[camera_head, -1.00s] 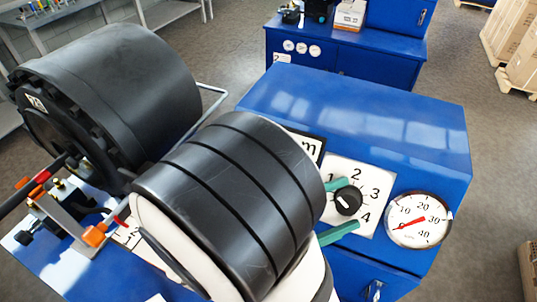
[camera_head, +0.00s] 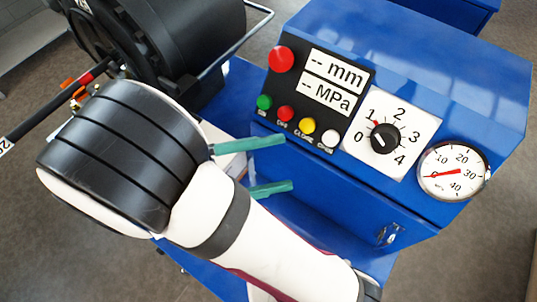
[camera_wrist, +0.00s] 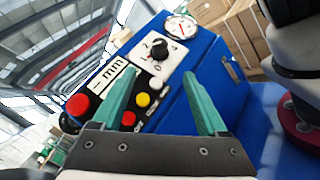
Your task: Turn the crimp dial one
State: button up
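The crimp dial (camera_head: 384,137) is a black round knob on a white plate (camera_head: 415,122) marked 0 to 4. Its small red mark appears to point toward the 1. The dial also shows in the wrist view (camera_wrist: 160,49), beyond the fingertips. My gripper (camera_head: 288,161) has two teal fingers held apart with nothing between them. It is left of the dial, clear of it, in front of the panel with the buttons. In the wrist view, my gripper (camera_wrist: 160,84) is open toward the panel.
A black button panel (camera_head: 310,95) beside the dial carries mm and MPa displays, a large red button (camera_head: 281,59) and small coloured buttons. A round gauge (camera_head: 453,171) is right of the dial. The black crimper head (camera_head: 165,40) stands behind my arm.

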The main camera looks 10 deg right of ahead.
jog(key=m+g+y, duration=0.1)
jog(key=m+y, duration=1.5)
jog(key=y, duration=0.1)
send_near(385, 138)
jog(key=f, duration=0.3)
jog(key=d+f, duration=0.1)
jog(key=f, duration=0.2)
jog(key=s+f, duration=0.1)
jog(key=f, duration=0.2)
jog(key=shift+d+f, duration=0.25)
jog(key=shift+f, duration=0.05)
jog(key=shift+n, duration=0.3)
grip_shut()
